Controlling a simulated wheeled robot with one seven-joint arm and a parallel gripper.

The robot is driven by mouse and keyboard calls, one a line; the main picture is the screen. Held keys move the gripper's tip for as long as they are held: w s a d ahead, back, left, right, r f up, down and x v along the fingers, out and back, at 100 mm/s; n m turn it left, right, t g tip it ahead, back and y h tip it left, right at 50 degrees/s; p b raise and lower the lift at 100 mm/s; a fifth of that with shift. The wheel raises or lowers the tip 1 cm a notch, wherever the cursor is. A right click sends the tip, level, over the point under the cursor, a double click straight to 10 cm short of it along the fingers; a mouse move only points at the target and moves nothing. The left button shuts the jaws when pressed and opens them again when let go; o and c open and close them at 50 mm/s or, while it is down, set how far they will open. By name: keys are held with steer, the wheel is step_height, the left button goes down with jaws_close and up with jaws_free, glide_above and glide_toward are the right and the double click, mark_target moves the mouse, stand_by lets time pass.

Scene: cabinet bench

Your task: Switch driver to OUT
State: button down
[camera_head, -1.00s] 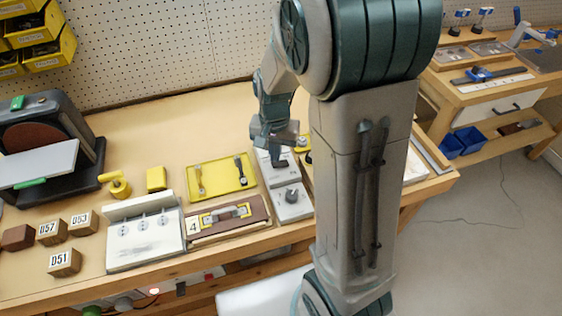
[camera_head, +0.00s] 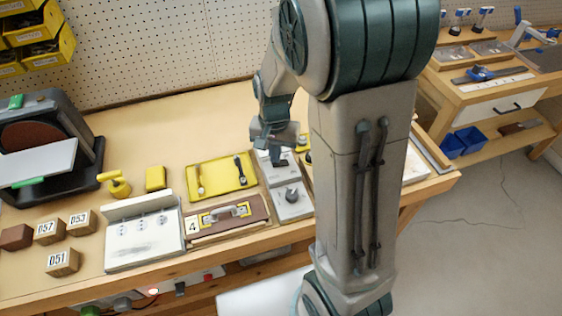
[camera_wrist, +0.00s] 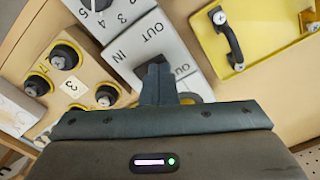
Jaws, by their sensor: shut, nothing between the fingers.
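The switch panel is a light grey plate marked IN and OUT (camera_wrist: 140,45) in the wrist view. In the head view the panel (camera_head: 264,161) lies on the bench, partly behind my arm. My gripper (camera_wrist: 158,78) is shut and empty, with its dark fingertips over the panel close to the lettering. It also shows over the panel in the head view (camera_head: 277,158). The fingers hide the switch lever, so its setting and any contact cannot be told.
A grey plate with a numbered dial (camera_head: 291,196) adjoins the panel. A wooden block with several black knobs (camera_wrist: 75,85) stands left in the wrist view. Bare bench lies behind.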

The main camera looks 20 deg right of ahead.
steer(key=shift+f+b, duration=0.3)
steer(key=shift+f, duration=0.2)
steer(key=shift+r, duration=0.1)
step_height(320, 180, up, 7)
steer(key=p, duration=0.5)
steer(key=shift+p, duration=0.35)
stand_by(0.5)
steer(key=s+r+n+t, duration=0.3)
steer(key=s+r+n, duration=0.3)
steer(key=s+r, duration=0.5)
steer(key=s, duration=0.3)
steer(key=shift+s, duration=0.25)
